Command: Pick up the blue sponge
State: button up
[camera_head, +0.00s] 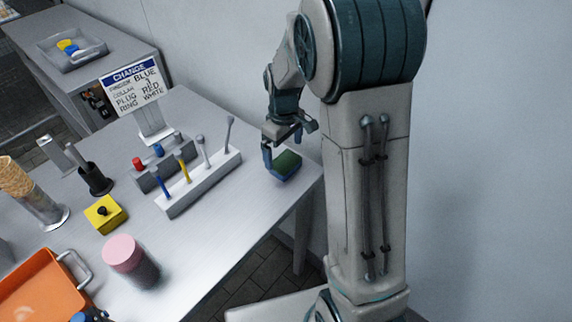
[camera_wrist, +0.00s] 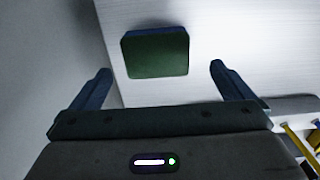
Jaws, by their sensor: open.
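The sponge (camera_head: 286,166) lies on the table (camera_head: 222,203) near its right edge in the head view. It has a green top and a blue side. In the wrist view the sponge (camera_wrist: 155,55) shows its green face, with a blue strip along its far edge. My gripper (camera_head: 284,148) is above the sponge in the head view, slightly to its upper left. In the wrist view my gripper (camera_wrist: 160,82) is open, with its two fingers apart. The sponge appears beyond and between the fingertips, and neither finger visibly touches it.
A white rack (camera_head: 205,182) with several upright tools stands left of the sponge. A sign (camera_head: 132,84), a yellow box (camera_head: 105,214), a pink-lidded jar (camera_head: 124,254) and an orange tray (camera_head: 38,290) are farther left. A wall is close behind the table.

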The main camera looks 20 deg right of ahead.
aim_at(285, 160)
jog(key=f, duration=0.5)
jog(key=shift+w+d+f, duration=0.1)
jog(key=shift+d+f, duration=0.15)
jog(key=shift+f, duration=0.1)
jog(key=shift+c, duration=0.3)
jog(key=c, duration=1)
jog(key=shift+r, duration=0.1)
notch_tip(285, 160, up, 10)
jog(key=shift+o, duration=1.1)
jog(key=shift+c, duration=0.4)
